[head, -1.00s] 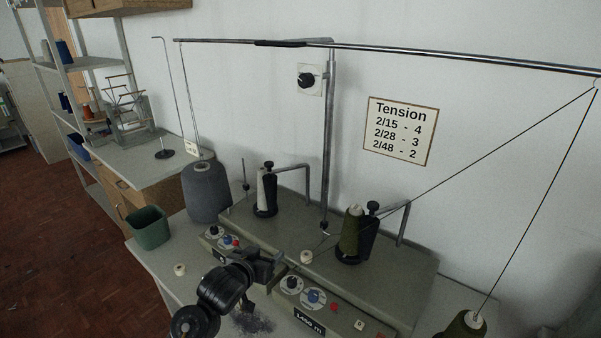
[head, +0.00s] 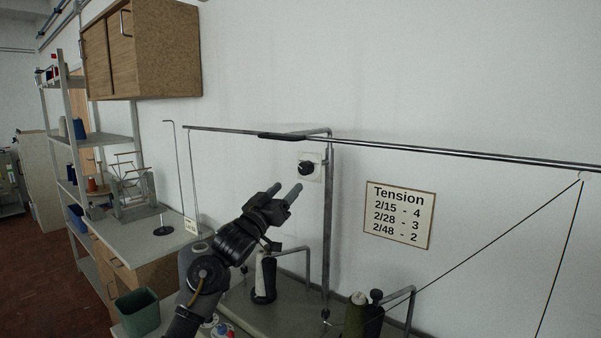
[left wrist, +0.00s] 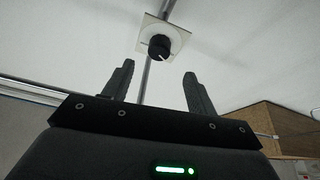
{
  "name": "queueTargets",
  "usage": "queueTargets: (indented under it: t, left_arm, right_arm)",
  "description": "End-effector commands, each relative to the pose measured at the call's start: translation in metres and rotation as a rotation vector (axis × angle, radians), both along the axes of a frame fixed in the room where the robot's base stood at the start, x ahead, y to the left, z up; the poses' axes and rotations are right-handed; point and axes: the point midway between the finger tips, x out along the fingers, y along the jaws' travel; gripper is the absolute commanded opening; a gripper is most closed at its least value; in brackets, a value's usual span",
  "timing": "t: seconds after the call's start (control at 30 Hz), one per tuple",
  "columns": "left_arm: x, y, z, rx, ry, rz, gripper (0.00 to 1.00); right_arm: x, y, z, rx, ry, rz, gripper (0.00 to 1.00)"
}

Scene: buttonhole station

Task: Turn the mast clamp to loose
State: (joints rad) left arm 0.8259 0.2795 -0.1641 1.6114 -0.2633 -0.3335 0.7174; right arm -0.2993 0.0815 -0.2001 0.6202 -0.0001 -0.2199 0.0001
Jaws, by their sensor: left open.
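The mast clamp shows as a round black knob (head: 306,168) on a pale square plate, beside the upright metal mast (head: 328,235). In the left wrist view the knob (left wrist: 159,46) has a light pointer mark, and its plate carries a pale round dial. I cannot read any setting on it. My left gripper (head: 287,189) is open and empty, below and a little left of the knob in the head view. In the left wrist view its fingers (left wrist: 159,72) point toward the knob and stand apart from it. My right gripper is not in view.
A long horizontal rod (head: 440,151) crosses above the knob. A Tension sign (head: 399,215) hangs on the wall to the right.

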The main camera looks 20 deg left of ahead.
Motion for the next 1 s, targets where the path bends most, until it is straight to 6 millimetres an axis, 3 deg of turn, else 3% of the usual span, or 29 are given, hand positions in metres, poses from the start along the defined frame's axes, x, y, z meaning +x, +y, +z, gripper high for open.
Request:
queueTargets:
  t: [0.1,0.4,0.87,1.0]
  left_arm:
    - [0.022,-0.008,0.016,-0.001,0.001,-0.002,0.57]
    - [0.061,-0.020,0.029,-0.001,0.001,0.000,0.57]
    - [0.070,-0.024,0.030,0.000,0.001,0.000,0.57]
    - [0.070,-0.024,0.030,0.000,0.001,0.000,0.39]
  right_arm:
    - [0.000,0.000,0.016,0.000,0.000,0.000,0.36]
    - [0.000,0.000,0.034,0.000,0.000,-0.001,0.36]
    - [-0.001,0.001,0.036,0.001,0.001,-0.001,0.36]
    - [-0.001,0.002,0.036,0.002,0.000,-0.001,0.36]
